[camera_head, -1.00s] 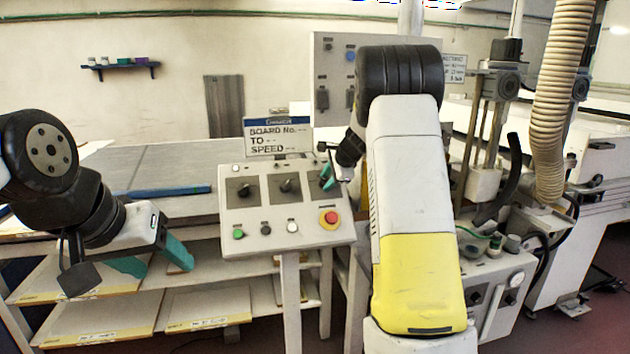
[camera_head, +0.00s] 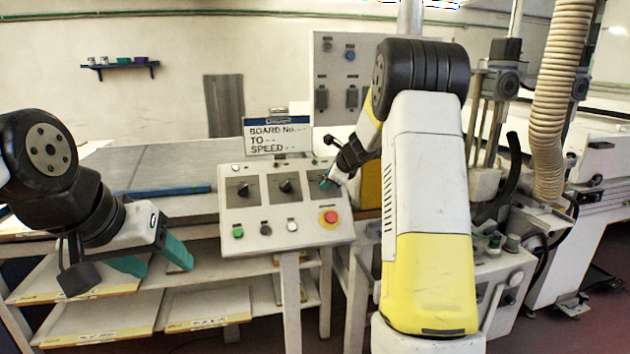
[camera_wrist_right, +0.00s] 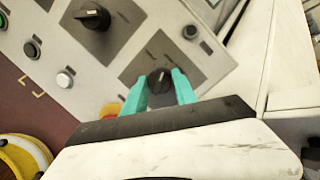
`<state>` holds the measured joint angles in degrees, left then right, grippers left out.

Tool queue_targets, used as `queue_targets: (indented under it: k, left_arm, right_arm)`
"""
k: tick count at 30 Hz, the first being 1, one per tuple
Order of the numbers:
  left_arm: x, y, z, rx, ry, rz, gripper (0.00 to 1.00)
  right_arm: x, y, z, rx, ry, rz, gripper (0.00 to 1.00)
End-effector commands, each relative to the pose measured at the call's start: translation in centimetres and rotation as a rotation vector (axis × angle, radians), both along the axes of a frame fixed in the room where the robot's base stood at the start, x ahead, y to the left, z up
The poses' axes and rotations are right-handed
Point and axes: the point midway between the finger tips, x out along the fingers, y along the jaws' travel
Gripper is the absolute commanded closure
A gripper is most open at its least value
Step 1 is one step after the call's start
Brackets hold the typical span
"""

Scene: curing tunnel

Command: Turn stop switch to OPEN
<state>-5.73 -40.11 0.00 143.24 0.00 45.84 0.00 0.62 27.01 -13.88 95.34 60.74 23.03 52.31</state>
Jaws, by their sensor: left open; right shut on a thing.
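The sloped grey control panel (camera_head: 252,218) carries three black rotary switches in a row. The left switch (camera_head: 242,189) and middle switch (camera_head: 286,186) are uncovered. The rightmost switch, apparently the stop switch, is mostly hidden behind my right gripper (camera_head: 326,183) in the head view. In the right wrist view its black knob (camera_wrist_right: 159,79) sits between the teal fingers of that gripper (camera_wrist_right: 160,84), which is shut on it. Its label is too small to read. My left gripper (camera_head: 154,262) is open and empty, left of the panel and in front of the shelves.
A red emergency button (camera_head: 328,218) on a yellow ring sits just below the rightmost switch. Green (camera_head: 238,232) and white (camera_head: 292,226) buttons are left of it. A board sign (camera_head: 276,134) stands behind the panel. A ribbed hose (camera_head: 553,110) hangs at right.

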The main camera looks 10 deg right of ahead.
Motion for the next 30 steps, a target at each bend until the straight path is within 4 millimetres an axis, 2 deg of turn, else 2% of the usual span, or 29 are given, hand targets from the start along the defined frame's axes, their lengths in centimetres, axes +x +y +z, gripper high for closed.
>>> queue_targets:
  k: [11,12,15,25,30]
  left_arm:
    - [0.0,0.0,0.0,0.000,0.000,0.000,0.41]
    - [0.0,0.0,0.0,0.000,0.000,0.000,0.41]
    - [0.0,0.0,0.0,0.000,0.000,0.000,0.41]
    - [0.0,0.0,0.0,0.000,0.000,0.000,0.41]
    - [0.0,0.0,0.0,0.000,0.000,0.000,0.41]
  right_arm:
    - [0.0,-0.1,0.0,0.003,0.001,-0.004,1.00]
    - [0.0,-0.1,-0.1,0.003,0.001,-0.004,0.63]
    - [0.0,0.0,0.0,0.003,0.001,-0.004,0.45]
    - [-0.1,-0.1,0.1,0.003,0.000,-0.003,0.45]
    - [-1.6,-0.5,1.5,0.002,-0.002,-0.003,0.45]
